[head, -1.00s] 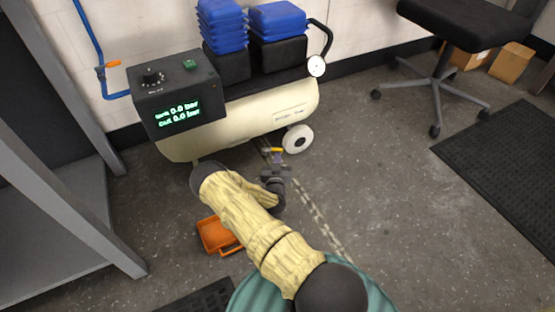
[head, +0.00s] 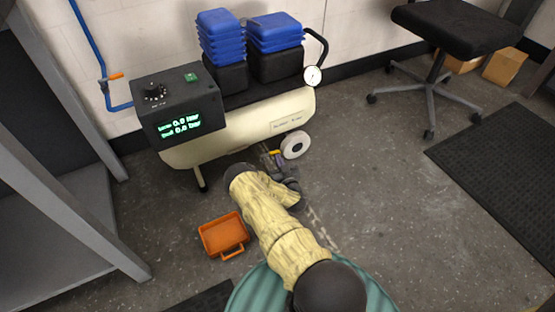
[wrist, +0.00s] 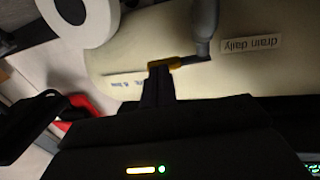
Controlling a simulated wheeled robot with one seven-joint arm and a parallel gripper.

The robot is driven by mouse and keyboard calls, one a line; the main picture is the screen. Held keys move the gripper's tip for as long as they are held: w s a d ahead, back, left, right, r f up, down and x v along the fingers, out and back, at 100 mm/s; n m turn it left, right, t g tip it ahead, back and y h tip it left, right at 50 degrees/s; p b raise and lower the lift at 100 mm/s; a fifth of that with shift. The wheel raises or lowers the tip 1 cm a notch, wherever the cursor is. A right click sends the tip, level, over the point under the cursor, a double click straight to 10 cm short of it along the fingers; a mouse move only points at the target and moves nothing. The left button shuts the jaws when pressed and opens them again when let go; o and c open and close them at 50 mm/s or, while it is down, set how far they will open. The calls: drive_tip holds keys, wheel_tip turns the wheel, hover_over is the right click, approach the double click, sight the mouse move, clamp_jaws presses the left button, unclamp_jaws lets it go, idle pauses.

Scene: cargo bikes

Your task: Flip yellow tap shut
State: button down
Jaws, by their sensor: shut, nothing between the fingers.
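The yellow tap (head: 275,153) is a small lever low on the cream compressor tank (head: 245,132), near its white wheel. In the wrist view the yellow lever (wrist: 166,64) lies roughly sideways, joined to a grey stem below the tank. My gripper (head: 283,167) is shut and empty, right by the tap in the head view. In the wrist view the shut fingertips (wrist: 158,70) overlap the lever's left end; I cannot tell whether they touch it. A "drain daily" label (wrist: 249,43) shows beside the stem.
The white wheel (head: 295,145) is close beside my gripper. An orange tray (head: 223,235) lies on the floor to the left of my arm. A grey bench (head: 70,215) stands at the left, and a black chair (head: 445,30) at the back right.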

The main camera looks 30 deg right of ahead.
drive_tip(key=shift+w+d+p, duration=0.35)
drive_tip(key=shift+w+p, duration=0.1)
drive_tip(key=shift+w, duration=0.1)
drive_tip(key=shift+r, duration=0.1)
idle(0.4)
